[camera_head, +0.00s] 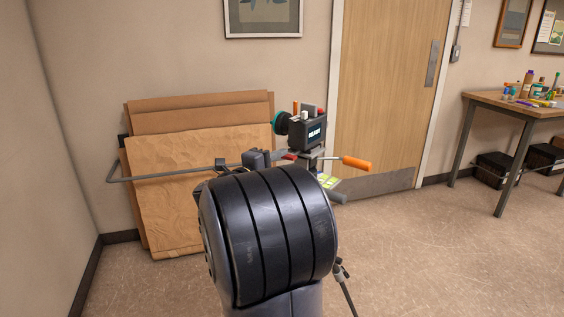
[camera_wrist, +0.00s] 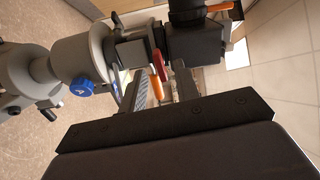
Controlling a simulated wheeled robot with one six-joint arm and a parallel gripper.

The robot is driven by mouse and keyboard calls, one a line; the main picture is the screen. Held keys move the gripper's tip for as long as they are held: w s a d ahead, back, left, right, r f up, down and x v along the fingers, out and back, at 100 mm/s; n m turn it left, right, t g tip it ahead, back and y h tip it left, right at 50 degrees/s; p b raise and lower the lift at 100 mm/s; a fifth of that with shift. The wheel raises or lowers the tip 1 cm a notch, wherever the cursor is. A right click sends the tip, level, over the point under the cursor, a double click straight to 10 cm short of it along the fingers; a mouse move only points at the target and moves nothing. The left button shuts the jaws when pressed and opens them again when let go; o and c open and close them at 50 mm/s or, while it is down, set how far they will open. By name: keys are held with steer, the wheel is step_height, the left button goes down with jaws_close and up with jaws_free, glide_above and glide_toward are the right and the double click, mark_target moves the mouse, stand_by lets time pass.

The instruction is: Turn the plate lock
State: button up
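A camera (camera_head: 309,132) with a "READY" screen sits on a grey tripod head, which shows large in the wrist view (camera_wrist: 85,58) with a blue knob (camera_wrist: 82,88). A small red lever (camera_head: 289,156), which looks like the plate lock, is under the camera; it also shows in the wrist view (camera_wrist: 158,62). An orange handle (camera_head: 357,162) sticks out to the right of the head. In the wrist view my gripper (camera_wrist: 159,72) is open, its fingers on either side of the red lever. I cannot tell whether they touch it. My arm hides the gripper in the head view.
Cardboard sheets (camera_head: 190,190) lean on the wall at left, with a grey bar (camera_head: 160,176) in front. A wooden door (camera_head: 385,90) is behind the camera. A table (camera_head: 520,108) with bottles and pens stands at right, dark boxes beneath it. The floor between is clear.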

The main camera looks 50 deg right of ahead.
steer(key=shift+s+a, duration=0.15)
steer(key=shift+a, duration=1.05)
steer(key=shift+s+a, duration=0.15)
steer(key=shift+a, duration=1.05)
steer(key=s+a, duration=0.1)
steer(key=a, duration=0.9)
steer(key=shift+a, duration=0.4)
steer(key=shift+d, duration=0.1)
steer(key=d, duration=0.4)
steer(key=w+d, duration=0.1)
steer(key=d, duration=0.7)
steer(key=shift+w+d, duration=0.15)
steer(key=shift+d, duration=0.1)
